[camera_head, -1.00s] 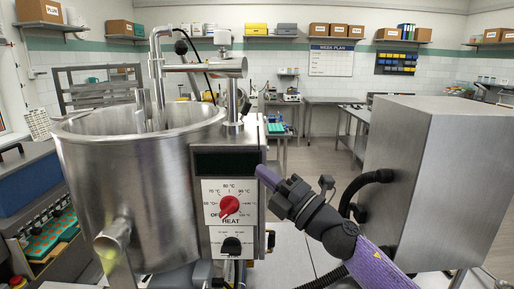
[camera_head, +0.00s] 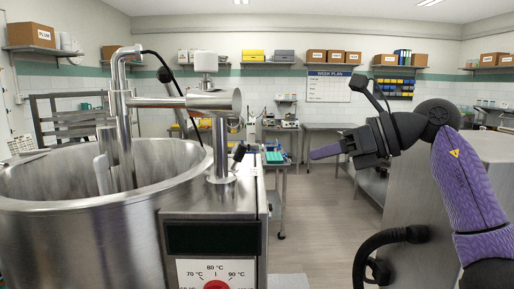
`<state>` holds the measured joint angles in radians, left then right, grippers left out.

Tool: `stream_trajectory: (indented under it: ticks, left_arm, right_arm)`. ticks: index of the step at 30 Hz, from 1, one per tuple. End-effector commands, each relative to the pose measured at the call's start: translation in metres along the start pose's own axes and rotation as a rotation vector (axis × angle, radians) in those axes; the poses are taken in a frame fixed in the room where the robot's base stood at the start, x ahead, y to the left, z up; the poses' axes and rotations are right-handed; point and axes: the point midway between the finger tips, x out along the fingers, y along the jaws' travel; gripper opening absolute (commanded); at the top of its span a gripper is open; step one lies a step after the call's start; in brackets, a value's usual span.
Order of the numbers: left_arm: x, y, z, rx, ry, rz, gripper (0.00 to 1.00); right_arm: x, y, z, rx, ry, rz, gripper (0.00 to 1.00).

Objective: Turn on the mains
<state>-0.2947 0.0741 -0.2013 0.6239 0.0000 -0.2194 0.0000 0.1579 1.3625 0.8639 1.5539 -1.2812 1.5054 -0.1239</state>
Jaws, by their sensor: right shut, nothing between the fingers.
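The depositor's control box (camera_head: 211,204) stands at the lower middle, beside its large steel kettle (camera_head: 95,232). A dark display (camera_head: 212,237) is on its front. Below it, only the top of the white heat dial plate (camera_head: 239,268) and the red knob (camera_head: 216,285) show, cut by the bottom edge. Nothing labelled as the mains is in view. My right gripper (camera_head: 312,154) is shut and empty, raised in the air to the right of the control box and apart from it. Its purple fingers point left.
A steel cabinet (camera_head: 427,220) stands at the right behind my right arm, with a black hose (camera_head: 388,238) on its side. Steel pipework (camera_head: 170,101) rises over the kettle. Open floor (camera_head: 318,220) lies between machine and cabinet.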

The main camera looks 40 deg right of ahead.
Motion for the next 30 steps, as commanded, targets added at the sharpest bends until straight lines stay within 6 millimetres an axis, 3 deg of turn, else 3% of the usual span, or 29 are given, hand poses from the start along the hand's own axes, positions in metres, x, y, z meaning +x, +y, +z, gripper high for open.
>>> stream_trajectory:
  ticks: [5, 14, 23, 28, 30]
  left_arm:
    - [0.000, -0.001, 0.002, 0.001, -0.004, -0.001, 0.59]
    - [-0.004, -0.004, 0.007, 0.002, -0.015, -0.006, 0.59]
    - [-0.034, -0.004, 0.003, 0.001, -0.012, -0.006, 0.59]
    - [-0.060, -0.005, -0.001, 0.001, -0.009, -0.007, 0.59]
    - [-0.078, -0.005, -0.003, 0.001, -0.008, -0.007, 0.59]
  right_arm:
    - [-0.006, -0.001, 0.000, -0.009, 0.018, -0.018, 0.00]
    - [0.000, -0.001, 0.001, -0.007, 0.021, -0.016, 0.00]
    - [0.058, 0.000, 0.004, -0.006, 0.022, -0.015, 0.00]
    - [0.094, 0.000, 0.005, -0.007, 0.021, -0.014, 0.00]
    - [0.099, 0.001, 0.016, -0.005, 0.014, -0.013, 0.00]
